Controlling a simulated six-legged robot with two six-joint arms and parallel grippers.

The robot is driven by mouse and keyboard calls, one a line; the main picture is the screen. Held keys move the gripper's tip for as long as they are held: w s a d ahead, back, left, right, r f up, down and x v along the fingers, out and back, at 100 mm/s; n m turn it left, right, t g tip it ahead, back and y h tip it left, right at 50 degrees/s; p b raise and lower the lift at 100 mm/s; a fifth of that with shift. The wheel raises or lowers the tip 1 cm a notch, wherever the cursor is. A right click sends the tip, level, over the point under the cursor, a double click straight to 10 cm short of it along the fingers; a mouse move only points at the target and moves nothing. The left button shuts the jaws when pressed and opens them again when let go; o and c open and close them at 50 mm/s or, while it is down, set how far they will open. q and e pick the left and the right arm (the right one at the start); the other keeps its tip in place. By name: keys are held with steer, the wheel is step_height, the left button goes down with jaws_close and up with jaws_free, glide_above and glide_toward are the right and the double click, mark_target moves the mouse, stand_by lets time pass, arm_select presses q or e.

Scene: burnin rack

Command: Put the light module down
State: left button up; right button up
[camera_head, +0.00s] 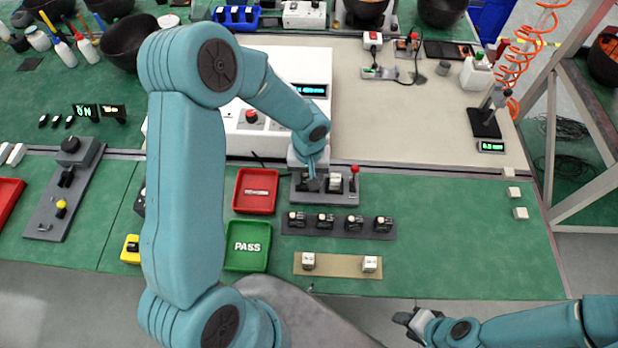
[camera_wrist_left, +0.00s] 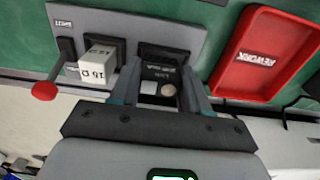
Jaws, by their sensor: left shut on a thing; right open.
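My left gripper (camera_head: 312,180) is over the grey test fixture (camera_head: 300,198). In the left wrist view, its fingers (camera_wrist_left: 160,92) are shut on the black light module (camera_wrist_left: 165,74), which has a white square and a round sensor on its face. The module is over or in the fixture's bay beside a white 15 Ω block (camera_wrist_left: 97,66); I cannot tell if it is fully seated. In the head view the gripper mostly hides it. The fixture has a red-knobbed lever (camera_wrist_left: 44,91).
A red REWORK tray (camera_head: 256,207) and a green PASS tray (camera_head: 247,266) lie left of the fixture. A dark rack (camera_head: 340,234) with several small modules and a tan strip (camera_head: 338,271) with two white blocks are in front. The green mat (camera_head: 470,240) at right is largely clear.

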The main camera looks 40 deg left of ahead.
arm_select(q)
steer(key=shift+w, duration=0.1)
steer(key=shift+a, duration=0.25)
steer(key=shift+d+f, duration=0.2)
steer(key=o, duration=1.1)
steer(key=shift+c, duration=0.2)
steer(key=shift+a, duration=0.15)
